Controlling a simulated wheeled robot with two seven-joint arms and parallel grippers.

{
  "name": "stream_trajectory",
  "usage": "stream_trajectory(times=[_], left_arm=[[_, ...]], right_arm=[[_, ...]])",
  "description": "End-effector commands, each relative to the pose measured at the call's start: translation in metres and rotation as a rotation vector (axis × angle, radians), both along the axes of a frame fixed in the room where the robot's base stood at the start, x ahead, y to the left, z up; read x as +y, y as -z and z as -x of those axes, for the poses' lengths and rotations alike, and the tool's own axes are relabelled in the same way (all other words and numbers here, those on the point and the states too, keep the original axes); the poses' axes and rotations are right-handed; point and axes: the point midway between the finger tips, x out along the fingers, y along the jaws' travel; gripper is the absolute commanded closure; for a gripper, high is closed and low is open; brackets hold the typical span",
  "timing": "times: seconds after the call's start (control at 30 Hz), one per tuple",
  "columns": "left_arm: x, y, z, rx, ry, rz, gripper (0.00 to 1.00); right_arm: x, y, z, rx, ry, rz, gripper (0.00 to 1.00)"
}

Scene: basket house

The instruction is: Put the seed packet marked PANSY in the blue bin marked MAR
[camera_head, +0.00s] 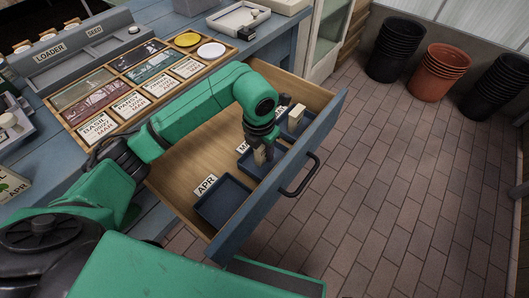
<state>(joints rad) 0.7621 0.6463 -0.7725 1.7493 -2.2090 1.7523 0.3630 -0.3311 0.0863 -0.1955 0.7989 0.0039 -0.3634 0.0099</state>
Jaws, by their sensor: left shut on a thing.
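My left gripper (262,143) reaches down into the open drawer and is shut on a small tan packet (260,157). Its marking cannot be read from here. The packet is low over or inside the middle blue bin (272,171); whether it touches the bottom I cannot tell. That bin's label (243,147) is partly hidden by my arm; only an M and part of a letter show. My right gripper is not in view.
The nearer blue bin (222,203) is labelled APR and looks empty. A far bin holds a tan packet (295,118). The drawer front (290,175) has a dark handle. A wooden tray (75,135) with label cards, one reading PANSY, sits on the bench. Pots stand on open floor.

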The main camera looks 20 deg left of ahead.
Motion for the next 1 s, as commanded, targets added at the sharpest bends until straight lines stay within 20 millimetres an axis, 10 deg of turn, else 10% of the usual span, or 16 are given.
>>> stream_trajectory(times=[0.4,0.43,0.5,1.0], left_arm=[[0.000,0.014,0.000,-0.001,0.000,0.000,1.00],[0.000,0.014,0.000,-0.001,0.000,0.000,0.65],[0.000,0.013,0.000,0.000,0.000,0.000,0.38],[0.001,-0.013,0.001,-0.005,0.001,0.000,0.38]], right_arm=[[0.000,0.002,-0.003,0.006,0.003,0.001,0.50],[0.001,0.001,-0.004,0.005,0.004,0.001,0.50],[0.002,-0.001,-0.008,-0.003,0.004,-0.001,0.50],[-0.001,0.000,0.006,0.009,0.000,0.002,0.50]])
